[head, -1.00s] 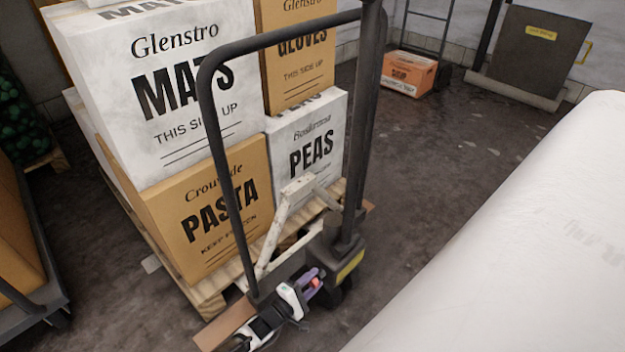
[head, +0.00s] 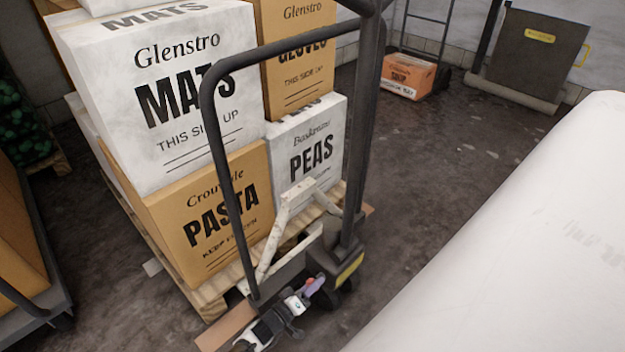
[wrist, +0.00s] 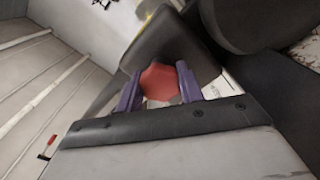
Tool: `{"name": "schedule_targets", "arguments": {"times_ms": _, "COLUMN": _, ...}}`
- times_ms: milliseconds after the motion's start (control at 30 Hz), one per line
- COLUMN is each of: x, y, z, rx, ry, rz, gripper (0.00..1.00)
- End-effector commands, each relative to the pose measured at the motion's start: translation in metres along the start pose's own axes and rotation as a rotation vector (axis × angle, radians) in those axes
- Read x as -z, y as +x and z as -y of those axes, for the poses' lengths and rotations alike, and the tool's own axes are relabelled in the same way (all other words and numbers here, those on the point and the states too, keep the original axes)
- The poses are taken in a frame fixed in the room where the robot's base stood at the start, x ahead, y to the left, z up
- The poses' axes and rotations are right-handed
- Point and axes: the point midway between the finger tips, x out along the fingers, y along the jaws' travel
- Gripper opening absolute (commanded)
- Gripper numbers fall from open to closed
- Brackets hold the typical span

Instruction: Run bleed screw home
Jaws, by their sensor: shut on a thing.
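The bleed screw has a red head (wrist: 158,80). In the wrist view it sits between the two purple fingers of my gripper (wrist: 160,88), which are shut on it from both sides. A dark block stands just behind the red head. The screw's shaft and thread are hidden, so I cannot tell how deep it sits. In the head view my gripper (head: 313,287) is small and low, at the base of the dark pallet truck (head: 355,150), and a speck of the red head (head: 310,281) shows there.
The truck's tall looped handle rises above my gripper. Behind it a wooden pallet (head: 212,296) bears stacked cartons, among them a PASTA carton (head: 170,215). A large white surface (head: 530,250) fills the right foreground. Dark floor (head: 420,170) is clear between.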

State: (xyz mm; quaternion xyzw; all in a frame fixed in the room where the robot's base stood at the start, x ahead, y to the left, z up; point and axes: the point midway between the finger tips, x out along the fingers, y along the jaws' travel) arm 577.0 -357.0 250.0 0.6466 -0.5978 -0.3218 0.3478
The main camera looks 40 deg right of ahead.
Motion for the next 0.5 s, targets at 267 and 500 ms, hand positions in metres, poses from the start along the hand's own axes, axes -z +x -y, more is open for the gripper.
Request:
{"name": "schedule_targets", "arguments": {"times_ms": 267, "x": 0.0016, "y": -0.0016, "z": -0.0004, "rx": 0.001, "ry": 0.264, "rz": -0.001, "gripper": 0.14}}
{"name": "schedule_targets", "arguments": {"times_ms": 500, "x": 0.0016, "y": -0.0016, "z": -0.0001, "rx": 0.002, "ry": 0.470, "rz": -0.001, "gripper": 0.14}}
